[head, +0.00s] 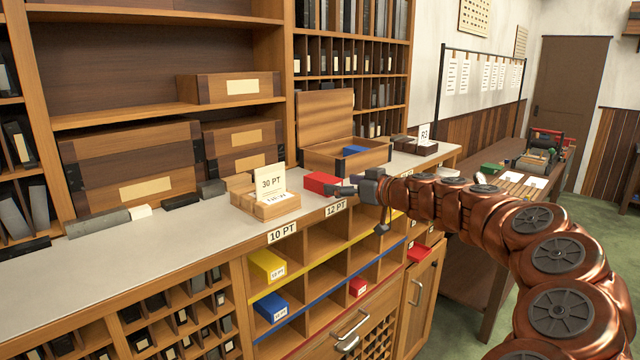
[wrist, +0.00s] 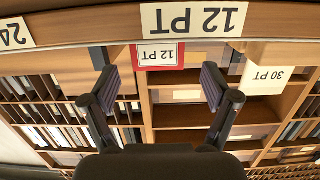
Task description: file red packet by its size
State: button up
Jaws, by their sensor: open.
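The red packet (head: 322,182) lies on the grey counter, right of the 30 PT card. In the wrist view, which is upside down, the red packet (wrist: 160,56) shows a white label reading 12 PT. My gripper (head: 350,189) is just right of the packet at counter height; its fingers (wrist: 160,85) are spread either side of the packet's line and hold nothing. Below the counter, the rack of pigeonholes (head: 320,240) has column labels 10 PT (head: 282,232) and 12 PT (head: 336,208), with yellow, blue and red shelf stripes. My arm hides the columns further right.
A yellow packet (head: 267,265) and a blue packet (head: 271,308) sit in the 10 PT column. Red packets lie in lower (head: 357,287) and right (head: 418,252) pigeonholes. A wooden card holder (head: 266,205) and an open wooden box (head: 345,155) stand near the packet.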

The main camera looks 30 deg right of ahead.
aim_at(331, 180)
jog(key=shift+x, duration=0.85)
jog(key=shift+w+a+r+p, duration=0.2)
jog(key=shift+w+r+p, duration=0.05)
jog(key=shift+w+p, duration=0.45)
jog(key=shift+p+x, duration=1)
jog(key=shift+x, duration=1)
jog(key=shift+d, duration=0.15)
grip_shut()
